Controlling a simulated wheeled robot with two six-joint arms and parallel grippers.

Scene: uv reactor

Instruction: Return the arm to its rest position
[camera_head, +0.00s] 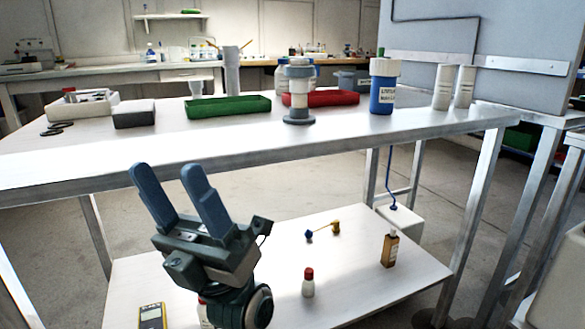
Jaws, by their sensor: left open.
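My left gripper (172,192) is open and empty, with its two blue fingers pointing up and to the left. It is in front of the front edge of the white table (60,158), and its fingertips overlap that edge in the picture. The wrist below it hides part of the lower shelf. My right gripper does not show.
The table carries a grey and white cylinder (298,92), a blue bottle (383,88), a green tray (228,107), a red tray (330,98) and a dark box (134,115). The lower shelf (345,275) holds a red-capped bottle (308,284) and an amber bottle (390,250).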

